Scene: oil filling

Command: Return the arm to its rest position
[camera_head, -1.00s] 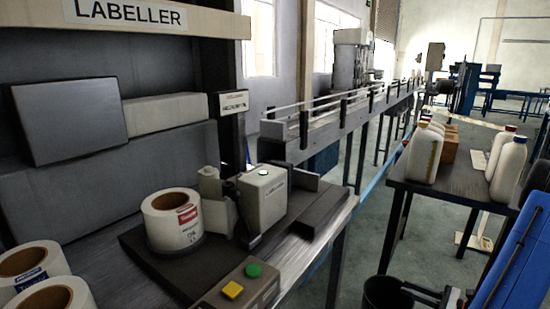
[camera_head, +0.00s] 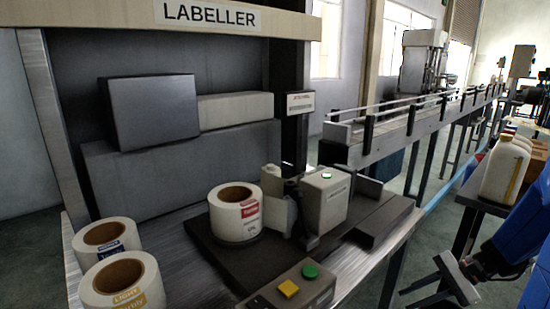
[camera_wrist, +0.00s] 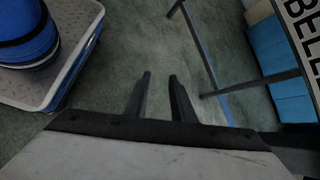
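My gripper (camera_head: 407,298) shows at the lower right of the head view, at the end of my blue arm (camera_head: 520,262), low beside the labeller bench. In the wrist view, the two dark fingers of my gripper (camera_wrist: 159,76) stand apart, with only grey floor between them. My gripper is open and holds nothing. It appears clear of the bench and the dark table at the right.
The labeller (camera_head: 212,16) stands at the left and centre, with a mounted label roll (camera_head: 236,212) and two loose rolls (camera_head: 106,238) (camera_head: 124,282). A conveyor (camera_head: 410,122) runs to the back right. A white jug (camera_head: 504,168) stands on the right table.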

